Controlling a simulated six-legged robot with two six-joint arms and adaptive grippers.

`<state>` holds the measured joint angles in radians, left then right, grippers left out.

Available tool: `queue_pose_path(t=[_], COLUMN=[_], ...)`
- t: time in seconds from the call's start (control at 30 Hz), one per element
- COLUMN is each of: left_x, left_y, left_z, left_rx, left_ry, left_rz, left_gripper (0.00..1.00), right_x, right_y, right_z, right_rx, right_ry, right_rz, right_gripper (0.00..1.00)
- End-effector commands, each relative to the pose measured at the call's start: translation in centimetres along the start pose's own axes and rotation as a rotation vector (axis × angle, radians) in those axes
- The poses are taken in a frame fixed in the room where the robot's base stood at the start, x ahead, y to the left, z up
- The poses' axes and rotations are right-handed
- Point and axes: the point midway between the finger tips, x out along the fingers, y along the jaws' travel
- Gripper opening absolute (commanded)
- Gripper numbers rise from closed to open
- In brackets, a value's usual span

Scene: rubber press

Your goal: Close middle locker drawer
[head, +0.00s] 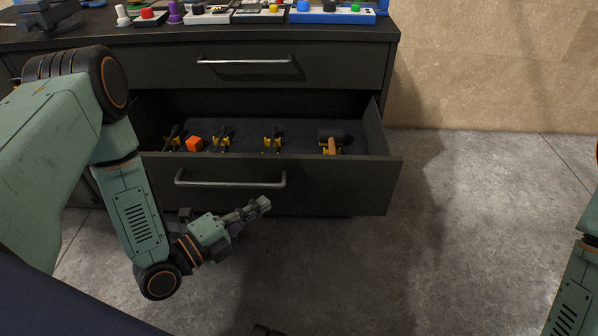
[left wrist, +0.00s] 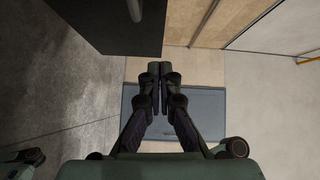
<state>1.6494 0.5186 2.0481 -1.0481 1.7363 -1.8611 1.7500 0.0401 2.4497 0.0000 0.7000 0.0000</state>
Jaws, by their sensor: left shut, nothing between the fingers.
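The middle locker drawer (head: 340,185) is dark and stands pulled out of the cabinet in the head view. Its front carries a metal bar handle (head: 230,183). Several yellow-and-black tools and an orange cube (head: 194,144) lie inside. My left gripper (head: 262,205) is in front of the drawer front, below the handle's right end in the picture. Its fingers are shut and empty, and they also show shut in the left wrist view (left wrist: 158,72). I cannot tell whether it touches the drawer. My right gripper is out of view; only part of that arm shows at the right edge.
The upper drawer (head: 330,68) is shut, with its own bar handle. The countertop above holds button boxes and a blue panel (head: 335,17). Bare concrete floor (head: 400,270) lies in front and to the right. A tan wall (head: 490,70) stands behind.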

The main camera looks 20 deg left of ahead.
Motion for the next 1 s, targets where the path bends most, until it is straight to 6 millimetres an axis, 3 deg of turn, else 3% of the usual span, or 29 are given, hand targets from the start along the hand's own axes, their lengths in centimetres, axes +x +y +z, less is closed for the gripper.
queue_pose_path(t=[0.27,0.8,1.0], left_x=[0.7,10.2,12.0], left_y=[-0.2,-0.2,-0.4], left_z=[0.3,-0.2,2.0], left_rx=[0.087,0.087,0.084], left_ry=[-0.005,0.002,-0.005], left_rz=[-0.015,-0.015,-0.014], left_gripper=[0.0,0.0,0.0], right_x=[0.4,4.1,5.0], right_y=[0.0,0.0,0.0], right_z=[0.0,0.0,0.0], right_rx=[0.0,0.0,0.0], right_ry=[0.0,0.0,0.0], right_rz=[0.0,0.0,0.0], right_gripper=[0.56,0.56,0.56])
